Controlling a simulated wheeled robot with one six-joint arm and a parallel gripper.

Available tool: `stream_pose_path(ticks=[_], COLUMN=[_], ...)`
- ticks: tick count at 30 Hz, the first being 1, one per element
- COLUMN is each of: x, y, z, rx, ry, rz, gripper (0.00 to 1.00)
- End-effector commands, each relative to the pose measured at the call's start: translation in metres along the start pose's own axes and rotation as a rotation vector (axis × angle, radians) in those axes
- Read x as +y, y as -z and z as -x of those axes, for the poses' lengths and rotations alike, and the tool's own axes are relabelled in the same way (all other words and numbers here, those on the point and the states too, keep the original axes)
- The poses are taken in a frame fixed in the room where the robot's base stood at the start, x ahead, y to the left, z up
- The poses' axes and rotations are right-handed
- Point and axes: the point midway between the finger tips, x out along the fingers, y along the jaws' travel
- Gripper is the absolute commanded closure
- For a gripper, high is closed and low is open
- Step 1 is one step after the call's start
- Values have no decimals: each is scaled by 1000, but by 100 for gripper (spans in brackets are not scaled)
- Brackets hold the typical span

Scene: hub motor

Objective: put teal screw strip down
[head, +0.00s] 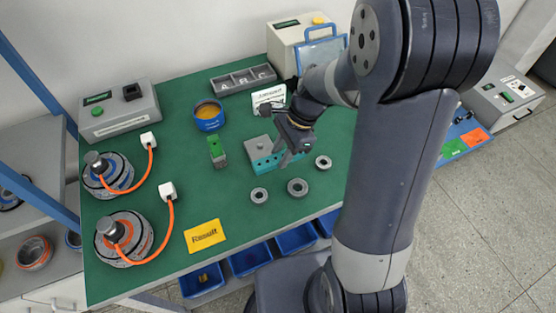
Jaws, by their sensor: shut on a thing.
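The teal screw strip (264,164) shows in the head view at the middle of the green table, a long teal piece with dark holes along its face. It lies along the front of a grey block (258,144); I cannot tell whether it touches the block or the table. My gripper (287,158) points down at the strip's right part and is shut on it. The fingers hide part of the strip.
Three grey rings (297,187) lie in front and to the right. A green-topped piece (216,151) and a blue round tin (208,116) stand left. A yellow Result card (204,235) and two motors with orange cables (124,238) are further left. Bare green table (235,205) lies in front.

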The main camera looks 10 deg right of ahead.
Motion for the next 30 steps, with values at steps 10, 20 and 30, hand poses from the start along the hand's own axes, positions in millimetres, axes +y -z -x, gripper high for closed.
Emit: stream_pose_path(ticks=[10, 20, 30], x=[0, 0, 0], y=[14, 19, 20], z=[-35, -45, -47], rx=[-1, 0, 1], ry=[-3, 0, 0], rz=[0, 2, 2], gripper=[94, 94, 53])
